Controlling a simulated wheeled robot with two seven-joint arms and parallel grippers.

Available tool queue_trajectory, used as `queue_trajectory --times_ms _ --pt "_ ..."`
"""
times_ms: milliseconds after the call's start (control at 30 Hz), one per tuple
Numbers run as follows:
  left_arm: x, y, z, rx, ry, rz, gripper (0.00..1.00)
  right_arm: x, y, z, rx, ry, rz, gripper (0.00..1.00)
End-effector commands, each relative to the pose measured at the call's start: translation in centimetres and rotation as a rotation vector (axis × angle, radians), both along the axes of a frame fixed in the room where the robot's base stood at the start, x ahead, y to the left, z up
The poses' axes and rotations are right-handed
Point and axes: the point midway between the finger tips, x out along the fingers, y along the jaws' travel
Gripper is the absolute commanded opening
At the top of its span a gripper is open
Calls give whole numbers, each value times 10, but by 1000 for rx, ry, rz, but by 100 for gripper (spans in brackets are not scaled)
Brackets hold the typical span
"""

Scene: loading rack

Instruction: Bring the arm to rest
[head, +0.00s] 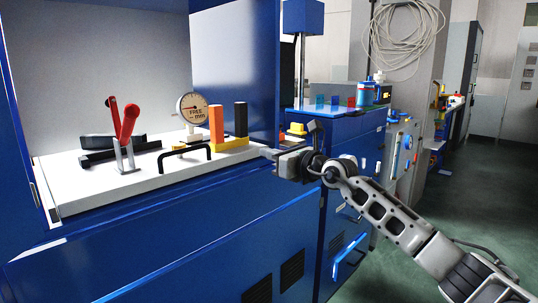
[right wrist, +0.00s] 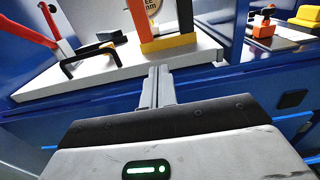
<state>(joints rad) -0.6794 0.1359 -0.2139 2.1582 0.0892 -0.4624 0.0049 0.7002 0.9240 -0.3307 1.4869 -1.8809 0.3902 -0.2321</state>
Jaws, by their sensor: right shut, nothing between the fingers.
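My right arm comes in from the lower right in the head view. Its gripper (head: 268,153) is at the right front corner of the white fixture plate (head: 90,196). In the right wrist view my right gripper (right wrist: 158,74) has its fingers together with nothing between them. The fingertips point at the plate's front edge, below the yellow block; I cannot tell whether they touch it. My left gripper is not in view.
The plate bears a red-handled clamp (head: 126,129), a dial gauge (head: 191,108), a black handle (head: 184,158) and a yellow block with orange and black posts (head: 228,146). A blue bench (head: 345,127) stands to the right. Green floor (head: 465,195) is clear.

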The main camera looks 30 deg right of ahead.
Motion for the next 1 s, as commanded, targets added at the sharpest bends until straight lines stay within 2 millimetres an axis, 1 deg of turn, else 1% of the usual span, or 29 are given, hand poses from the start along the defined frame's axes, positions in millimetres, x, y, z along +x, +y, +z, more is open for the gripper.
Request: queue_trajectory --times_ms 100,267,367,467,500,567,600,667,700,733,767,800,867,900,967,1000 --pt "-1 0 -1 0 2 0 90 -5 -1 0 -1 -1 0 0" --pt "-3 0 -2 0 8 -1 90 -5 2 -2 12 2 7 0" --pt "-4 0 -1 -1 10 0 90 -7 22 -19 95 20 52 0" --pt "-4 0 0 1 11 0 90 -18 63 -55 302 66 137 0" --pt "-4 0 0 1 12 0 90 -26 83 -74 428 96 175 0" --pt "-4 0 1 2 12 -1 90 -43 114 -104 661 153 219 0" --pt "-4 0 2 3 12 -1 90 -57 133 -125 845 197 232 0" --pt "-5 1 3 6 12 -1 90 -81 154 -155 1131 271 222 0" --pt "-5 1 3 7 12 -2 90 -98 165 -175 1322 323 192 0" --pt "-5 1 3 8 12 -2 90 -111 172 -191 1464 362 160 0" --pt "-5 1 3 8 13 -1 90 -124 178 -206 1606 401 119 0" --pt "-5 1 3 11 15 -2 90 -144 184 -228 1792 452 47 0" --pt "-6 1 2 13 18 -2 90 -175 194 -259 2058 527 -84 0" --pt "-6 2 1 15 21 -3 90 -196 200 -278 2218 571 -182 0" --pt "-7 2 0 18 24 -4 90 -227 210 -304 2429 628 -338 0" --pt "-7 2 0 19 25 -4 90 -247 216 -317 2550 660 -440 0"
